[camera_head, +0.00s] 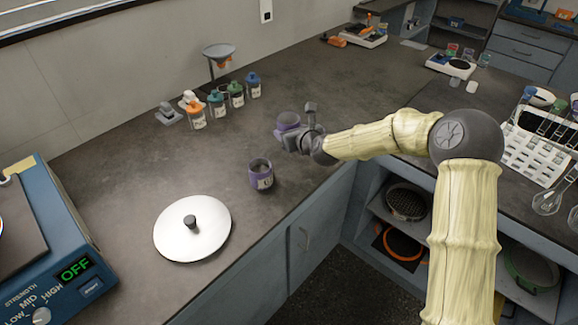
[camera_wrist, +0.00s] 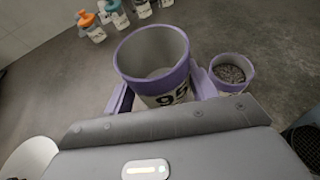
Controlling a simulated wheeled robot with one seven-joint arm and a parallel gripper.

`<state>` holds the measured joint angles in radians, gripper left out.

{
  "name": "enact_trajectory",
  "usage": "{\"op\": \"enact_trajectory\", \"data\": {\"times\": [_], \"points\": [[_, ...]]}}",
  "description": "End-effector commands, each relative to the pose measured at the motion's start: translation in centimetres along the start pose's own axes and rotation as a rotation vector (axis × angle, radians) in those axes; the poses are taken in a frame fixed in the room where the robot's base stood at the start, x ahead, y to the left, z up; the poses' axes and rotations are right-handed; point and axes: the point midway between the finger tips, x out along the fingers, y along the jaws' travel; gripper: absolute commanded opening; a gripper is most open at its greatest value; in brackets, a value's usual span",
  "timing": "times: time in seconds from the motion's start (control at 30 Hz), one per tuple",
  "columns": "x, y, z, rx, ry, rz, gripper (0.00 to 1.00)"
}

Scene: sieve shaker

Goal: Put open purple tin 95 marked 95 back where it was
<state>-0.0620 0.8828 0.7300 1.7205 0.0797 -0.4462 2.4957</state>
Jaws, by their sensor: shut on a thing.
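The open purple tin 95 (camera_wrist: 158,88) is in my gripper, with its dark "95" label facing the wrist camera. Its inside looks empty. In the head view the tin (camera_head: 288,122) is held above the counter, partly hidden by the hand. My gripper (camera_head: 300,136) is shut on it, and in the wrist view the purple fingers (camera_wrist: 162,92) press on both sides of it. A second open purple tin (camera_head: 261,176), with dark grainy stuff in it, stands upright on the counter nearer the front; it shows in the wrist view too (camera_wrist: 232,72).
Several lidded jars (camera_head: 216,108) and a funnel stand (camera_head: 219,58) are at the back left. A white round lid (camera_head: 192,228) with a dark knob lies at the front. The blue shaker (camera_head: 62,265), reading OFF, is at the left. The counter (camera_head: 165,165) between jars and lid is clear.

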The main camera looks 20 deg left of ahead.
Motion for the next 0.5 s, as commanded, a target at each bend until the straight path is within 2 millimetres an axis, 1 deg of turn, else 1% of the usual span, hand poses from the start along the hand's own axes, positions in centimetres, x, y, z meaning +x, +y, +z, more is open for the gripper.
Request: {"op": "enact_trajectory", "data": {"times": [0.13, 0.23, 0.27, 0.5], "points": [[0.0, 0.0, 0.0, 0.000, 0.000, -0.001, 0.31], [0.2, 0.0, -0.6, -0.001, 0.001, 0.000, 0.31], [0.3, 0.0, -0.9, -0.001, 0.002, 0.000, 0.31], [1.9, 0.0, -4.8, -0.001, 0.003, 0.000, 0.31]]}}
